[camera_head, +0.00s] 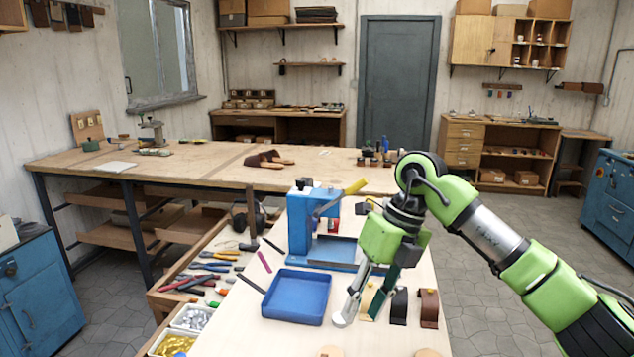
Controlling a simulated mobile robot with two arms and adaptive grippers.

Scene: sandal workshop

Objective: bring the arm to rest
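My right arm, green and silver, comes in from the right. Its gripper (361,310) points down over the pale workbench (270,335), just right of the blue tray (297,297). A silver finger shows on the left and a darker one on the right. Whether the fingertips touch the bench is unclear. My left gripper is not in view.
A blue press (301,225) with a yellow handle stands behind the tray. Pliers and other tools (212,266) lie at left. Open floor (500,260) lies right of the bench.

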